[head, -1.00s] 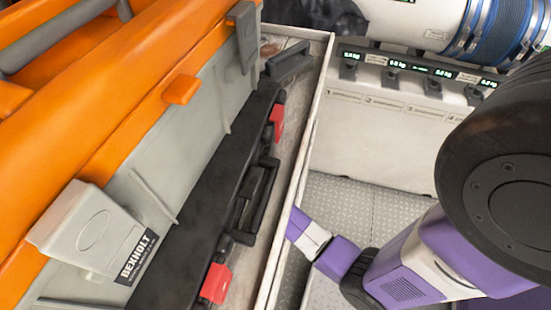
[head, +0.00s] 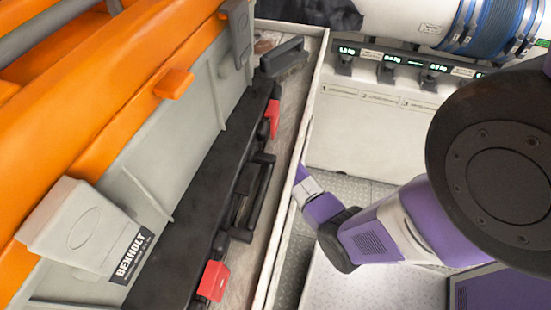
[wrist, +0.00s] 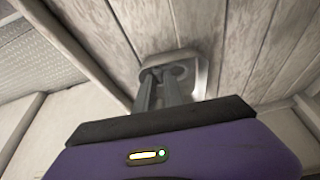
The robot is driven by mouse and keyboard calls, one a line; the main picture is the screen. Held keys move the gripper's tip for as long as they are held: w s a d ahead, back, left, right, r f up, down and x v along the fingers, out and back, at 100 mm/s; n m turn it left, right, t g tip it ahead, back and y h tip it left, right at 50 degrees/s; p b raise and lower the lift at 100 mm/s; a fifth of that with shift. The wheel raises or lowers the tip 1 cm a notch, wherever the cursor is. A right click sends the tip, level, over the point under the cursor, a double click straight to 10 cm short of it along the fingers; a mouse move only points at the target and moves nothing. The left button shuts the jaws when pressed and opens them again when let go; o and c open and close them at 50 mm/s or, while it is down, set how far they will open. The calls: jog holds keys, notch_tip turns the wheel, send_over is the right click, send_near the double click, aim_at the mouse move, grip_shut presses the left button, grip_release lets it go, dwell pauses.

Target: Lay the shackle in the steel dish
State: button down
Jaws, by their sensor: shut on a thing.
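In the wrist view, my gripper (wrist: 164,78) reaches away from me with its two grey fingers close together. It is shut on a small grey metal thing at its fingertips, which I take to be the shackle (wrist: 176,71). The fingers hide much of it. Just behind the fingertips is a pale metallic piece with rounded corners, probably the steel dish (wrist: 201,80). I cannot tell whether the shackle touches it.
A grey case (head: 125,200) with black trim and red latches stands left, an orange container above it. The white partition edge (head: 288,190) runs beside my arm. A white panel with scale displays (head: 385,68) stands behind. Planks (wrist: 235,40) surround the dish in the wrist view.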

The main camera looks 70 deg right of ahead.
jog(key=shift+f, duration=0.45)
jog(key=c, duration=1.7)
grip_release()
jog(key=shift+f, duration=0.15)
jog(key=shift+w+a+r, duration=0.1)
jog(key=shift+r, duration=0.45)
jog(key=v, duration=0.2)
jog(key=shift+a+r+p, duration=0.2)
jog(key=shift+a+p, duration=0.2)
jog(key=a, duration=1.1)
jog(key=shift+a+f, duration=0.15)
jog(key=shift+a, duration=0.05)
